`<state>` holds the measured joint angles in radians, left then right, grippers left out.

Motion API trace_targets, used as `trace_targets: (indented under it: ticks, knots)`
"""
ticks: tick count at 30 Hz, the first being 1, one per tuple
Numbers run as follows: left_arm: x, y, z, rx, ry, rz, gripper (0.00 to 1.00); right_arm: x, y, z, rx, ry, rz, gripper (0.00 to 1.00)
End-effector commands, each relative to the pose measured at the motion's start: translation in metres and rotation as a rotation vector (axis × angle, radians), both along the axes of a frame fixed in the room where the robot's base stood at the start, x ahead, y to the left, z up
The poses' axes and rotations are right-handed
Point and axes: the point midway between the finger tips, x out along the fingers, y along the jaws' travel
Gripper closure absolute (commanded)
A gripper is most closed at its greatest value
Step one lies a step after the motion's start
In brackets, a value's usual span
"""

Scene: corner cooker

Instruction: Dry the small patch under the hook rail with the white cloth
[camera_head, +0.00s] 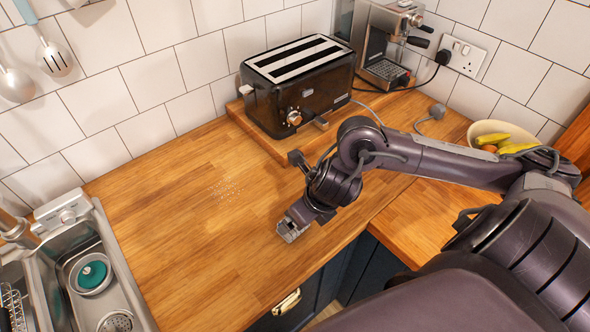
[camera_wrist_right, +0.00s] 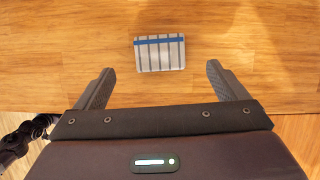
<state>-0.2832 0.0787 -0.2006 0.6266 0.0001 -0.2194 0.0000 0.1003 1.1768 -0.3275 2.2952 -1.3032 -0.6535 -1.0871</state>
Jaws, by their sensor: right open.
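The cloth (camera_wrist_right: 160,54) lies on the wooden counter in the right wrist view, a small folded pale rectangle with dark stripes and a blue band. My right gripper (camera_wrist_right: 160,88) is open and empty; the cloth lies ahead of its fingertips, centred between them and apart from them. In the head view my right gripper (camera_head: 298,220) is low over the counter near its front edge; I cannot tell whether the pale piece there is cloth or fingers. A small patch of clear droplets (camera_head: 227,190) lies on the counter to its left. My left gripper is not in view.
A black toaster (camera_head: 298,85) and a coffee machine (camera_head: 385,45) stand at the back. A sink (camera_head: 110,265) is at the left. Utensils (camera_head: 53,58) hang on the tiled wall; their rail is out of frame. The counter (camera_head: 180,240) around the droplets is clear.

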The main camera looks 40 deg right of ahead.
Motion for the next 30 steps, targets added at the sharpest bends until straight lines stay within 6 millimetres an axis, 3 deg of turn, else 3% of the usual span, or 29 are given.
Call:
trace_targets:
  ticks: [9, 16, 21, 26, 30]
  knots:
    - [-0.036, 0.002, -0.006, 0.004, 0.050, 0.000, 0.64, 0.016, 0.003, -0.045, 0.003, 0.004, -0.006, 0.07]
    - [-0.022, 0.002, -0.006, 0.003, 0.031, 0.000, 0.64, 0.025, 0.004, -0.065, 0.002, 0.001, -0.006, 0.07]
    - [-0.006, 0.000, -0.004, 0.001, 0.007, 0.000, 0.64, 0.027, 0.004, -0.068, 0.000, 0.001, -0.004, 0.07]
    - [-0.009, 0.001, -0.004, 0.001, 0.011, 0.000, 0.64, 0.027, 0.004, -0.068, 0.001, 0.000, -0.005, 0.07]
    - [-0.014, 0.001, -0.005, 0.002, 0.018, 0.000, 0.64, 0.027, 0.004, -0.068, 0.001, 0.000, -0.005, 0.26]
